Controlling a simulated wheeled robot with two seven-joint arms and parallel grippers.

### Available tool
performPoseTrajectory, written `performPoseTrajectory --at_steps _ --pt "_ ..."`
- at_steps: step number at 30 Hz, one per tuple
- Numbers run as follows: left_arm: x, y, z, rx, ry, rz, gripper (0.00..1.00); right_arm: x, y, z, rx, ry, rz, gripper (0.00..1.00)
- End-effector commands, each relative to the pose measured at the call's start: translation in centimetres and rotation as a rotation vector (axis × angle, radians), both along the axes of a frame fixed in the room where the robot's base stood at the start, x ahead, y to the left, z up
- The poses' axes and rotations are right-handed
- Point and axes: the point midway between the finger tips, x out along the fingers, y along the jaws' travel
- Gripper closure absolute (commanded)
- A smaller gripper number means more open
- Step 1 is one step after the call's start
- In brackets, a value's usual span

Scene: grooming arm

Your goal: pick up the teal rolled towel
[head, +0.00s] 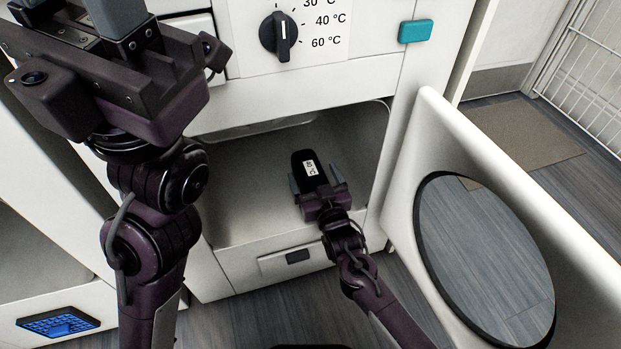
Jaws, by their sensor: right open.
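I do not see a rolled teal towel in this view. The only teal thing is a small flat block-like piece (415,31) on the white machine's front, right of the dial. My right gripper (315,180) is inside the machine's open compartment, with its two grey fingers apart. A black rounded object with a white label (309,168) shows between and beyond the fingers; I cannot tell whether they touch it. My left gripper (80,18) is close to the camera at the top left, its fingers apart and empty, their tips cut off by the frame.
The white machine has a temperature dial (281,37) above the opening and a small panel (297,258) below. Its door (420,150) with a round window stands open on the right. A blue grille (57,322) is at the lower left. A mat (525,140) and white rack (590,75) are at the right.

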Motion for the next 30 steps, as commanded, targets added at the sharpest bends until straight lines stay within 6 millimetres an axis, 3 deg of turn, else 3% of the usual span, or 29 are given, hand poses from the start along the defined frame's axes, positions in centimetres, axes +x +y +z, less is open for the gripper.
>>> performPoseTrajectory --at_steps 3,15,23,27,30 --pt "0.0 0.0 0.0 -0.001 0.0 0.0 0.59 0.0 0.0 0.0 0.0 0.0 0.0 0.15" --pt "0.0 0.0 0.0 -0.001 0.0 0.0 0.59 0.0 0.0 0.1 0.001 -0.002 0.0 0.65" --pt "0.0 0.0 0.2 -0.001 0.0 0.0 0.59 0.0 0.0 0.3 0.001 -0.002 0.0 0.65" --pt "-0.1 0.1 0.6 -0.004 -0.005 -0.002 0.59 0.0 0.0 1.3 0.001 -0.003 0.0 0.65" --pt "0.9 0.3 -0.2 -0.004 0.042 0.001 0.59 0.0 0.0 2.8 0.001 -0.004 0.0 0.65"
